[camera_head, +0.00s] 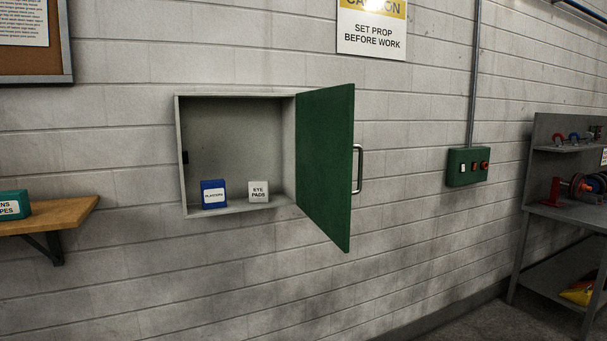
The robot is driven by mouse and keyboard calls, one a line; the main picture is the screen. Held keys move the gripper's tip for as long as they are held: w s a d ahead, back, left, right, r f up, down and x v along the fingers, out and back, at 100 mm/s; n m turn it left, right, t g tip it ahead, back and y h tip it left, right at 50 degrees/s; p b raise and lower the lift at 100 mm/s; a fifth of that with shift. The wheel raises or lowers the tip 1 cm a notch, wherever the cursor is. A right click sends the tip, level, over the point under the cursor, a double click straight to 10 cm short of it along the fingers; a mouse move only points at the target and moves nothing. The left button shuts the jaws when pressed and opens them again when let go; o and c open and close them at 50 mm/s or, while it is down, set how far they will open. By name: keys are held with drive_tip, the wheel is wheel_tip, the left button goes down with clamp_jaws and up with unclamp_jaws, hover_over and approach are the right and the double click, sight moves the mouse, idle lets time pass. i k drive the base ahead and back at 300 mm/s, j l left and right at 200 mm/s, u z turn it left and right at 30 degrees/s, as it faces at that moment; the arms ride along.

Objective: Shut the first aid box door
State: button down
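The first aid box (180,160) is a grey, shallow wall cabinet left of the picture's middle. Its green door (325,165) is hinged on the right side and stands wide open, swung out from the wall. A metal bar handle (358,169) is on the door's far face, toward the right. Inside, a blue box (214,200) labelled as plasters and a white box labelled "EYE PADS" (258,197) stand on the cabinet floor. My gripper is not in view.
A wooden shelf (70,213) with a teal box (14,205) juts out at left. A green switch box (467,167) is on the wall to the right. A grey workbench (570,214) stands far right. Wall below the cabinet is clear.

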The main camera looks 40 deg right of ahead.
sight(325, 147)
drive_tip(key=k+l, duration=0.1)
drive_tip(key=l, duration=0.35)
drive_tip(key=k+l, duration=0.1)
drive_tip(key=l, duration=0.35)
drive_tip(key=k+l, duration=0.1)
drive_tip(key=l, duration=0.85)
drive_tip(key=k+l, duration=0.15)
drive_tip(key=l, duration=0.3)
